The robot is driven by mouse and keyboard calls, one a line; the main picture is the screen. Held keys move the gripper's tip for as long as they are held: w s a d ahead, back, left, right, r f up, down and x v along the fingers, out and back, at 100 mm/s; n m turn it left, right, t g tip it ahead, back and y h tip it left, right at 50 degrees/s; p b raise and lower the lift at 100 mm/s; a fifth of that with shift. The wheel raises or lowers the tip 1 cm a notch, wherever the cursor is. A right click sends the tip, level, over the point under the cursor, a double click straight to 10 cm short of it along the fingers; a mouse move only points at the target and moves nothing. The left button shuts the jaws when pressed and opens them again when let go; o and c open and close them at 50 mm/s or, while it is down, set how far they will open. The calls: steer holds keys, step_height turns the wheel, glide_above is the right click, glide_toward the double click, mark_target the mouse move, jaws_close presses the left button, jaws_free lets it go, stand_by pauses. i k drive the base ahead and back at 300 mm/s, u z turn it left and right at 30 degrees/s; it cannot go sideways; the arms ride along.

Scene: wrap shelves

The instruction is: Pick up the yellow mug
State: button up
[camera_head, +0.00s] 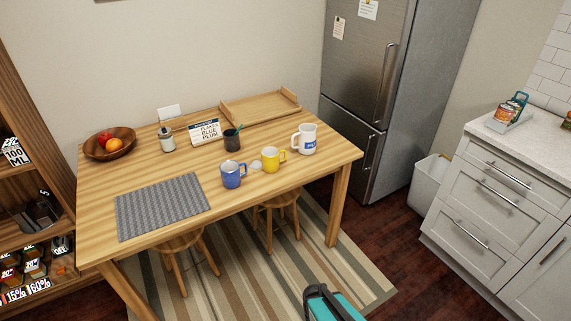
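The yellow mug (270,161) stands upright on the wooden table (150,178), close to the table's front edge and right of its middle. Its handle points to the right. A blue mug (232,177) stands to its left and a larger white mug (307,142) to its right. A small pale item (256,164) lies between the blue and yellow mugs; I cannot tell what it is. A black and teal part at the bottom edge looks like part of my arm. No gripper fingers can be made out, and nothing hides the yellow mug.
A dark pen cup (231,142), a sign (206,132) and a jar (167,139) stand behind the mugs. A wooden tray (262,118), a fruit bowl (97,151) and a grey placemat (180,201) are also on the table. Stools (276,204) stand under its front edge.

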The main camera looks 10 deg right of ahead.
mark_target(271, 162)
steer(key=k, duration=0.25)
steer(key=u, duration=0.15)
steer(key=i, duration=0.95)
steer(key=u, duration=4.35)
steer(key=i, duration=0.1)
steer(key=z, duration=2.95)
